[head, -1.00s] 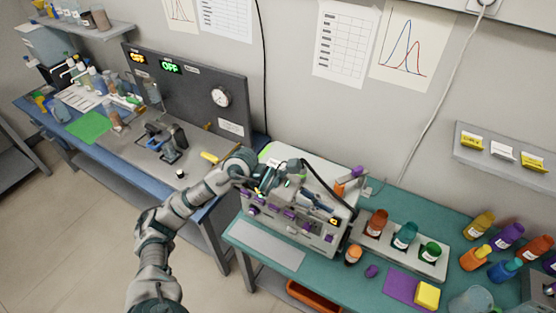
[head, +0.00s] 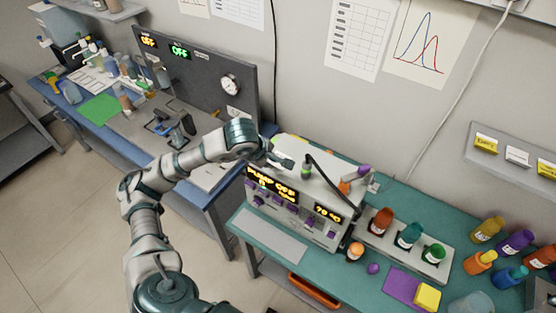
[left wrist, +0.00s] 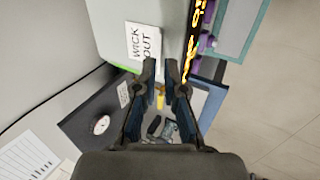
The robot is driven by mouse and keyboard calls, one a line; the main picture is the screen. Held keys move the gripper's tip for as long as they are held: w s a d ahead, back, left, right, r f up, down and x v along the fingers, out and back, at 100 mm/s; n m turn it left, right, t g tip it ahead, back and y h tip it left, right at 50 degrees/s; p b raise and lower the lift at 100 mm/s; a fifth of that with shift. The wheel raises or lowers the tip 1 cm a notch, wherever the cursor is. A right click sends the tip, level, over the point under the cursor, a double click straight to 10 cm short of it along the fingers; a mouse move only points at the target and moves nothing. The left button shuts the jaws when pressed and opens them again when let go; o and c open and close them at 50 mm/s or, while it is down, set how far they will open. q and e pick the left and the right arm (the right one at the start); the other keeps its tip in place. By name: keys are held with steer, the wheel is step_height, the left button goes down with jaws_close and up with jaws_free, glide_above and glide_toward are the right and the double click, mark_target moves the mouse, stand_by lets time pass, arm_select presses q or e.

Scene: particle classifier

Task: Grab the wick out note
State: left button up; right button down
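The wick out note (left wrist: 143,42) is a white card with black "WICK OUT" lettering. In the left wrist view it lies on a pale surface beside a green edge, just beyond my fingertips and slightly left. I cannot make it out in the head view. My left gripper (head: 283,161) is over the left part of the machine's top. In the left wrist view the gripper (left wrist: 161,68) has a gap between its fingers and nothing held. The fingertips look apart from the note. My right gripper is not in view.
The grey machine (head: 325,233) has lit displays and purple knobs. A black hose (head: 333,185) arches over its top, right of my gripper. Several bottles stand on the teal bench at right. A dark panel (head: 203,75) with a gauge stands behind the left bench.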

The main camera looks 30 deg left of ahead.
mark_target(276, 166)
arm_select(q)
steer(key=p+x, duration=0.1)
steer(key=x, duration=0.5)
steer(key=shift+p, duration=0.35)
steer(key=shift+w+f, duration=0.15)
steer(key=shift+f, duration=0.1)
jaws_close()
steer(key=shift+d, duration=0.1)
